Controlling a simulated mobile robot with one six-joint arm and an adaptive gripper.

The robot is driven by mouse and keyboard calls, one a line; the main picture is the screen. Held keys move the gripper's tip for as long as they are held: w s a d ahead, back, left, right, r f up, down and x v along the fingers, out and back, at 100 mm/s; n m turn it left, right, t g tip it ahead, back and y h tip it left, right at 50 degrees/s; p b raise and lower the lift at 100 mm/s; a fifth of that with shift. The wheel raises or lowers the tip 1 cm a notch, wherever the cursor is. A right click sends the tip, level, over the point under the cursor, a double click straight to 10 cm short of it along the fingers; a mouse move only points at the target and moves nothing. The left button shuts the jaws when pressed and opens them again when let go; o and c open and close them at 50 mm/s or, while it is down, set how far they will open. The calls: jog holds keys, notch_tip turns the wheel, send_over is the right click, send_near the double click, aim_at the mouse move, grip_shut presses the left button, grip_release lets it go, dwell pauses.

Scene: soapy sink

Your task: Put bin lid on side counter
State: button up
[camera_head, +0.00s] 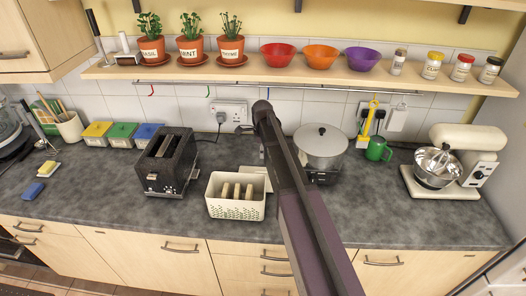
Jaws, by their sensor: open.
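A cream bin (235,209) with a leaf pattern stands uncovered on the grey counter, with several bread slices inside. A pale flat piece (258,174), which looks like the bin lid, shows behind the bin's right rear. My arm partly covers it, and I cannot tell whether it touches the bin. My dark arm rises from the bottom edge, passes just right of the bin and ends near the back wall. My gripper's fingers cannot be made out.
A black toaster (168,161) stands left of the bin, and a lidded pot (321,147) is to the right. A cream mixer (455,162) stands far right. The counter (350,215) is clear at front right. A shelf (300,78) with pots and bowls hangs above.

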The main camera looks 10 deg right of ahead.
jog(key=shift+s, duration=0.1)
jog(key=s+a+n, duration=0.2)
jog(key=s+n, duration=1.9)
jog(key=s, duration=0.3)
jog(key=shift+s+a+n, duration=0.3)
jog(key=shift+a, duration=0.1)
